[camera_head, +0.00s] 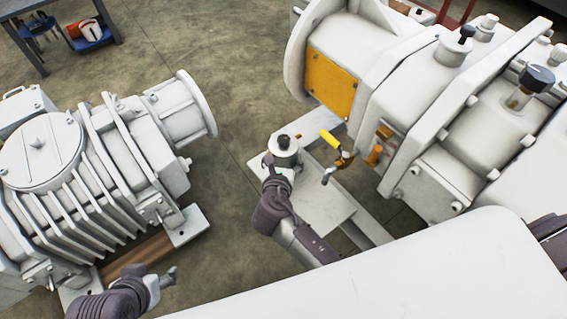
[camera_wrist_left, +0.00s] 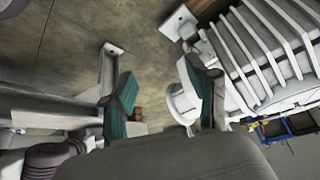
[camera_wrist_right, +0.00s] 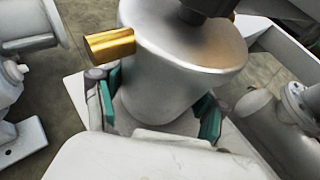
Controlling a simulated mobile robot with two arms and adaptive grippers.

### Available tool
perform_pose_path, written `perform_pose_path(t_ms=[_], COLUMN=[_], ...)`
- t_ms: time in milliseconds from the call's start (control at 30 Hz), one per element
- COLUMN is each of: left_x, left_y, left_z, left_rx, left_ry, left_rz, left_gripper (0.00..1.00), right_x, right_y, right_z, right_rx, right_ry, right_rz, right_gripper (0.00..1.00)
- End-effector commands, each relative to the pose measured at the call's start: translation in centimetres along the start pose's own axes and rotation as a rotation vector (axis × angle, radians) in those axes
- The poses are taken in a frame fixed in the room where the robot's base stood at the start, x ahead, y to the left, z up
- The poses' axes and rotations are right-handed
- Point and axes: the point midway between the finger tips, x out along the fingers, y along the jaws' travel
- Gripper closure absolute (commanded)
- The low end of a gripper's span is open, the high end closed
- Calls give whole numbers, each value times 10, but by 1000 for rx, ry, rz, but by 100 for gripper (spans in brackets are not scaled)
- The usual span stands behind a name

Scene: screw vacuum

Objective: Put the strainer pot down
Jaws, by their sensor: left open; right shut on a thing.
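The strainer pot (camera_head: 285,154) is a light grey cylinder with a dark knob on top and a brass stub on its side. In the right wrist view, the pot (camera_wrist_right: 178,75) fills the middle, with teal finger pads on both sides. My right gripper (camera_head: 281,172) is shut on its body. The pot is upright or nearly so, at the left end of a white plate (camera_head: 322,204). Its underside is hidden, so I cannot tell whether it touches the plate. My left gripper (camera_head: 165,279) is open and empty, also in the left wrist view (camera_wrist_left: 163,100).
A large white pump (camera_head: 420,110) with a yellow-handled valve (camera_head: 329,139) stands right of the pot. A ribbed white machine (camera_head: 85,180) stands on the left, near my left gripper. Bare floor (camera_head: 235,90) lies between them. A bench (camera_head: 62,20) is at the back left.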

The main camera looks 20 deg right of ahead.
Motion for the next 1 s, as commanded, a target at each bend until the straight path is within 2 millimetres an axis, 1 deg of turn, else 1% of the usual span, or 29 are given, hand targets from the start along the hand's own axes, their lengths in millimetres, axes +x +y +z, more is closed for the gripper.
perform_pose_path(t_ms=[100,200,567,600,733,767,1000], left_x=[4,4,4,4,4,4,4], left_y=[2,3,3,3,3,3,3], left_z=[-16,-22,-23,-23,-23,-23,-24], left_rx=[2,3,3,3,3,3,3], left_ry=[78,107,112,113,113,113,113], left_rz=[5,6,6,6,6,6,7], left_gripper=[41,41,41,41,41,41,41], right_x=[3,3,4,5,4,4,4], right_y=[0,0,0,0,0,0,0], right_z=[-6,-7,-9,-12,-11,-11,-11], right_rx=[0,1,1,0,0,0,0], right_ry=[-2,-2,-2,1,1,1,1], right_rz=[0,1,1,0,0,0,0], right_gripper=[86,86,86,27,5,3,3])
